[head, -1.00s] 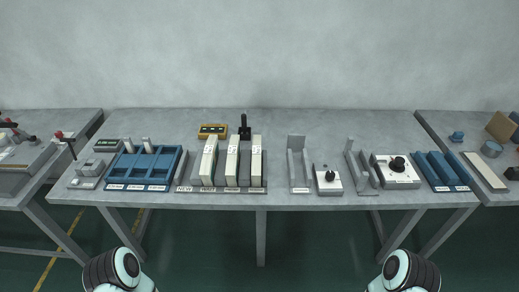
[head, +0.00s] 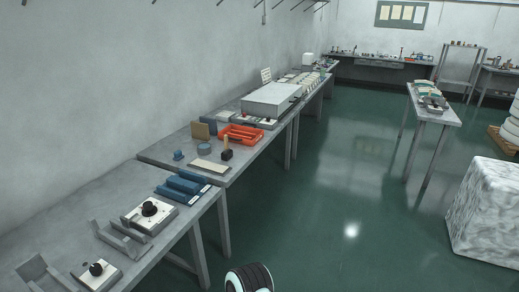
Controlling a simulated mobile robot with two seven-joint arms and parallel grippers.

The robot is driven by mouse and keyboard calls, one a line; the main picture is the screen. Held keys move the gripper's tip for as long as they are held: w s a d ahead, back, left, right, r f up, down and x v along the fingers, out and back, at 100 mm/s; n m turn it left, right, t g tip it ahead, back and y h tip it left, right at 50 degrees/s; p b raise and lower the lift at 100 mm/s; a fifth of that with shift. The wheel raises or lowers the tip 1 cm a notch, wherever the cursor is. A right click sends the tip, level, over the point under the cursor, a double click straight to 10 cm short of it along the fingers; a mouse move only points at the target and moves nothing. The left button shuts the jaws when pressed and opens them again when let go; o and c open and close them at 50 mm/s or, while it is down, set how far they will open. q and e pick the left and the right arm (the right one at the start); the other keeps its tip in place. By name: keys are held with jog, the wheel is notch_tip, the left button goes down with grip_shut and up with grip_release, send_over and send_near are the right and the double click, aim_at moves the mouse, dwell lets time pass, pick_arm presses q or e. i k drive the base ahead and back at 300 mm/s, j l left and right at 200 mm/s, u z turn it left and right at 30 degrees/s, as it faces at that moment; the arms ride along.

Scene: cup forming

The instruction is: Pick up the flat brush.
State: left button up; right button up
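I cannot make out the flat brush for certain. A small upright item with a wooden handle and a dark block at its foot (head: 227,154) stands on the second table, in front of an orange crate. It may be a brush, but it is too small to tell. Neither of my grippers shows; only a rounded black and white part of my own arm is at the bottom edge.
The second table (head: 232,175) also holds an orange crate (head: 241,135), a pale flat board (head: 209,166), a blue-grey round piece (head: 204,149) and a large grey box (head: 272,100). The near table (head: 60,218) carries dial units and blue blocks (head: 183,184).

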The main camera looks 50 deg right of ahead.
aim_at(227, 150)
jog(key=z, duration=1.45)
